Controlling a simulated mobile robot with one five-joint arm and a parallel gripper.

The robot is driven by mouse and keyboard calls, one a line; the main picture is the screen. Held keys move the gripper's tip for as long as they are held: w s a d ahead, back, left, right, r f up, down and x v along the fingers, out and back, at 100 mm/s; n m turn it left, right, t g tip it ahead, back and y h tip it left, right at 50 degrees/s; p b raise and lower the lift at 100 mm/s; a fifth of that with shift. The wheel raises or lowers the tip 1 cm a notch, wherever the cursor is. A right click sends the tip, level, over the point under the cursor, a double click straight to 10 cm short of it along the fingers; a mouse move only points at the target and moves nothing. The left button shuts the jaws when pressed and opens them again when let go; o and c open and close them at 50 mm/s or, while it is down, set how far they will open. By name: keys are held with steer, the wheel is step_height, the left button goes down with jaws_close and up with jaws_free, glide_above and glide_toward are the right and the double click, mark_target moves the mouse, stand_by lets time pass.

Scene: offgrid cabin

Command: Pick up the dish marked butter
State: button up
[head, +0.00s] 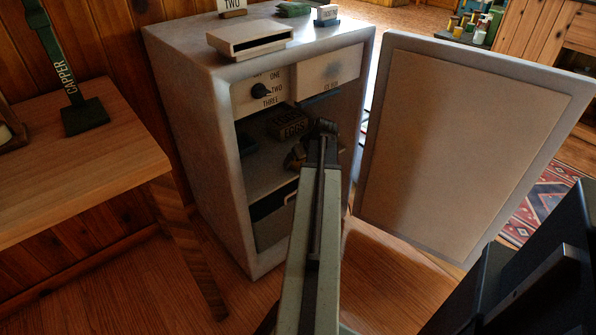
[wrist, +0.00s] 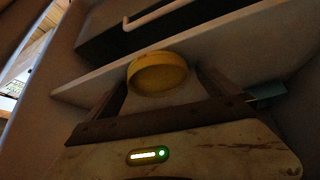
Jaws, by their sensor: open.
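A round yellow dish (wrist: 158,74) shows in the wrist view, by the edge of a pale shelf (wrist: 225,48). No lettering is readable on it, so I cannot tell whether it is the one marked butter. My gripper (wrist: 163,82) is open, with one finger on each side of the dish; I cannot tell whether they touch it. In the head view my arm reaches into the open fridge (head: 190,130), and its end (head: 324,132) hides part of the upper shelf. A dark carton marked EGGS (head: 290,124) sits on that shelf.
The fridge door (head: 455,140) stands wide open on the right. A control panel with a knob (head: 262,91) is above the shelf. A dark drawer with a pale handle (wrist: 158,14) shows in the wrist view. A wooden table (head: 80,160) stands at left.

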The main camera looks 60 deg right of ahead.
steer(key=c, duration=1.5)
steer(key=shift+r+p, duration=0.6)
steer(key=shift+r, duration=0.05)
steer(key=shift+c, duration=0.2)
step_height(320, 180, up, 3)
steer(key=p, duration=0.3)
steer(key=shift+r, duration=0.15)
steer(key=s+a, duration=0.1)
steer(key=s, duration=1.5)
steer(key=shift+r+p, duration=0.25)
steer(key=shift+p, duration=0.15)
